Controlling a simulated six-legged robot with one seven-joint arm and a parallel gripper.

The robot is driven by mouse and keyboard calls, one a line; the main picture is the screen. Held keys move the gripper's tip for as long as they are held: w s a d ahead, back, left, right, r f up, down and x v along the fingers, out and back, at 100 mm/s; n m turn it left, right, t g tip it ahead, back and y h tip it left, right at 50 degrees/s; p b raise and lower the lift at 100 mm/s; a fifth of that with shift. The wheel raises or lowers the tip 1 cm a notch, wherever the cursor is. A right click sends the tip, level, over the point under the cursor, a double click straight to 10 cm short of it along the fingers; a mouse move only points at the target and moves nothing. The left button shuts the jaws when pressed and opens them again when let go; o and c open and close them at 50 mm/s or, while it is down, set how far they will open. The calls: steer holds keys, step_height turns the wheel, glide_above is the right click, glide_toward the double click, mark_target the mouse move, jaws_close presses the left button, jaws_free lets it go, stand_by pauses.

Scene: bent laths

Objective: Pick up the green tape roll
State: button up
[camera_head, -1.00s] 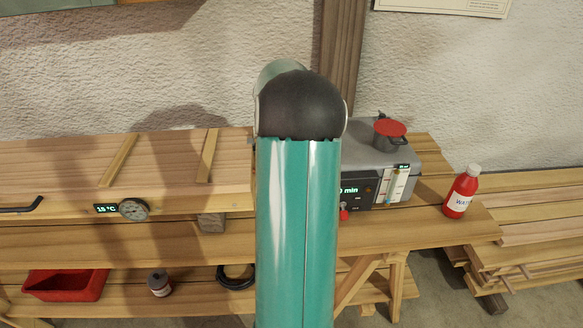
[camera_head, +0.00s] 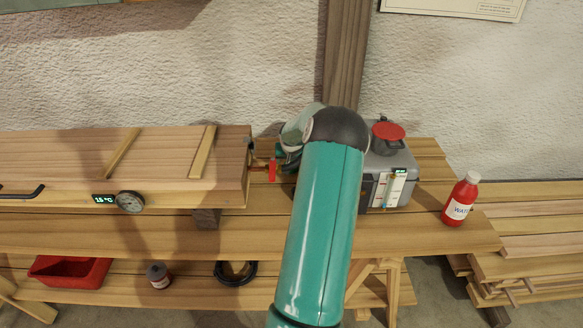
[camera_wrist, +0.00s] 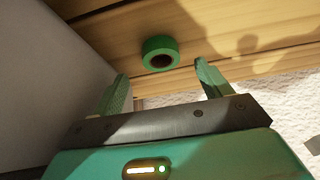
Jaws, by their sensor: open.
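The green tape roll (camera_wrist: 147,46) shows in the wrist view, on the wooden bench top, with its dark centre hole visible. My gripper (camera_wrist: 163,83) is open, its two green fingers spread apart. The roll appears beyond the fingertips and between their lines, slightly left of the middle, and nothing is between the fingers. In the head view my arm hides the roll, and the fingers cannot be made out there.
A grey box (camera_head: 404,163) with a red-lidded pot (camera_head: 388,134) stands right of my arm. A red bottle (camera_head: 461,199) is at the bench's right end. A long wooden box (camera_head: 110,170) with a dial fills the left. In the wrist view, a grey surface (camera_wrist: 45,70) is close on the left.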

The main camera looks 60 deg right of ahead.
mark_target(291, 164)
steer(key=shift+x, duration=2.5)
steer(key=shift+w, duration=0.1)
steer(key=shift+c, duration=0.3)
steer(key=shift+d, duration=0.1)
steer(key=c, duration=1)
